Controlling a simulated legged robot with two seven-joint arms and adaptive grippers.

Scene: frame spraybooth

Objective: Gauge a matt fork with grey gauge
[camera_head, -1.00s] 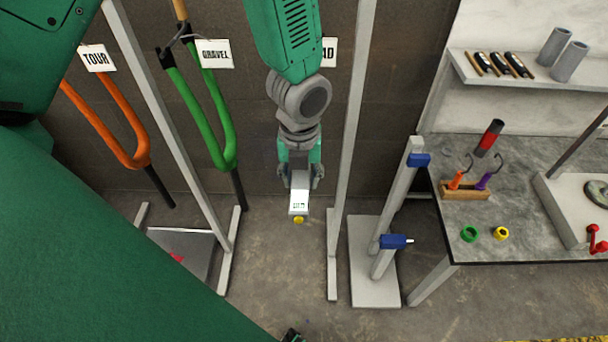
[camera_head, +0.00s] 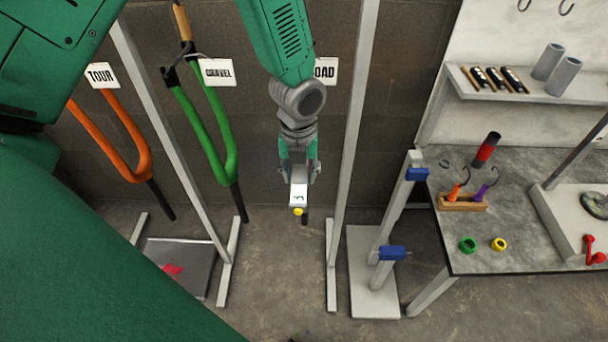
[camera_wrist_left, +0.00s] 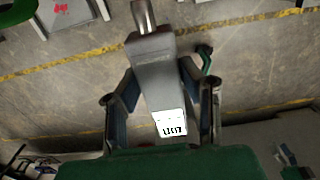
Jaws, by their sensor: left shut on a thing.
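The gauge also shows in the head view (camera_head: 299,195); the display is too small to read surely. An orange fork (camera_head: 141,166) hangs under a TOUR tag and a green fork (camera_head: 231,160) under a GRAVEL tag, both left of the gripper. A third tag (camera_head: 327,71), partly covered by my arm, seems to read ROAD. A dark tip (camera_head: 304,218) shows just below the gauge; what it belongs to is hidden. My right gripper is out of view.
Upright grey posts (camera_head: 352,150) stand either side of my left arm. A stand with blue clamps (camera_head: 392,253) is to the right.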

